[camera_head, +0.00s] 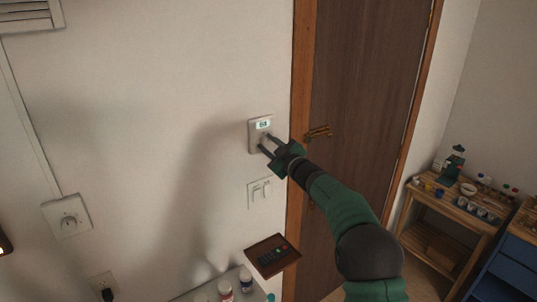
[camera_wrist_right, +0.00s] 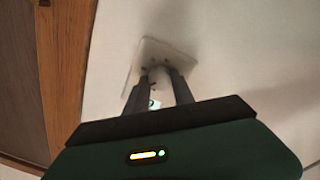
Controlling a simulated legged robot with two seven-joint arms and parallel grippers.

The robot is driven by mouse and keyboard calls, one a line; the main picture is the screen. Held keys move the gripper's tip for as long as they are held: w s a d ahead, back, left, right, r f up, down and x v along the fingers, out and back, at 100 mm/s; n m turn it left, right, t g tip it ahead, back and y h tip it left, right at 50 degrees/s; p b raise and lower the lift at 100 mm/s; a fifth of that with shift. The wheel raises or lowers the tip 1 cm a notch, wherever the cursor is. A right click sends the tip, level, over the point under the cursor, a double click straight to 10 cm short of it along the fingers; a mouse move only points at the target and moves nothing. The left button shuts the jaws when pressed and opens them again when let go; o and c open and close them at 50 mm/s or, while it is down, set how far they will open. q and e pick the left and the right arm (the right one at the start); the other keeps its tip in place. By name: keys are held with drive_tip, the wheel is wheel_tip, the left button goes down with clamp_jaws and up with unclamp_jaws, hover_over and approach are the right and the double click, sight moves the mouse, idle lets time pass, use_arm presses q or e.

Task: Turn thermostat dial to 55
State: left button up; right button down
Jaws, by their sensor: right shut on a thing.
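The thermostat (camera_head: 256,133) is a pale square plate on the wall just left of the door frame. Its lit display (camera_head: 264,124) shows a two-digit number that looks like 64, too small to be sure. In the right wrist view the plate (camera_wrist_right: 135,62) appears tilted, with the pale dial (camera_wrist_right: 158,73) between my fingers. My right gripper (camera_head: 266,146) reaches in from the lower right and is shut on the dial; its fingers (camera_wrist_right: 160,88) sit on both sides of it. The dial is mostly hidden in the head view. My left gripper is not in view.
A light switch (camera_head: 260,192) is below the thermostat, and another wall dial (camera_head: 68,216) is at left. The brown door (camera_head: 365,90) has a brass handle (camera_head: 318,132). A wooden shelf (camera_head: 440,215) stands right.

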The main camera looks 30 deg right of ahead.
drive_tip(key=n+b, duration=0.1)
drive_tip(key=n, duration=0.1)
drive_tip(key=n+b, duration=0.1)
drive_tip(key=shift+f+n+b, duration=0.3)
drive_tip(key=shift+f+n, duration=0.05)
drive_tip(key=shift+n, duration=0.05)
drive_tip(key=shift+n+y+b, duration=0.3)
drive_tip(key=shift+n+b, duration=0.65)
drive_tip(key=shift+n, duration=0.75)
drive_tip(key=c, duration=1.3)
unclamp_jaws()
drive_tip(key=shift+o, duration=1.1)
drive_tip(key=shift+r, duration=0.1)
drive_tip(key=s+d+f+b, duration=0.1)
drive_tip(key=s+b, duration=0.5)
drive_tip(key=s, duration=1)
drive_tip(key=shift+s+d, duration=0.3)
drive_tip(key=shift+d, duration=0.4)
